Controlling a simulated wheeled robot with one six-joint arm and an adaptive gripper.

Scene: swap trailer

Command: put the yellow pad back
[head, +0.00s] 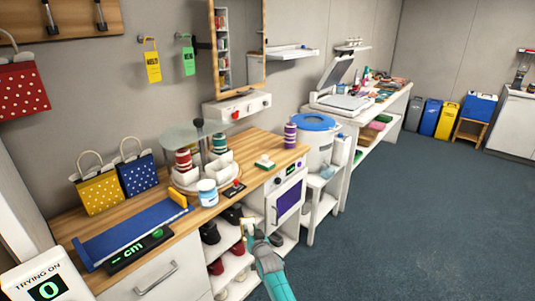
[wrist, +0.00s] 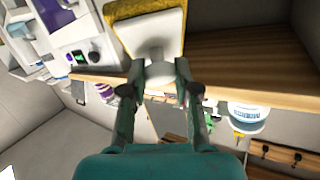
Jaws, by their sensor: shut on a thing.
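The yellow pad (wrist: 178,47) is in the wrist view, a yellow slab with a white backing plate and a white round knob. My gripper (wrist: 157,82) is shut on that knob, one finger on each side. In the head view my gripper (head: 253,238) is in front of the open shelves under the wooden counter, below the counter's front edge.
The wooden counter (head: 222,163) carries a blue board (head: 130,233), a tiered stand (head: 200,136), a white jar (head: 208,193) and a small white-and-green tray (head: 265,162). Red and dark items fill the shelves below. The blue floor (head: 400,215) to the right is clear.

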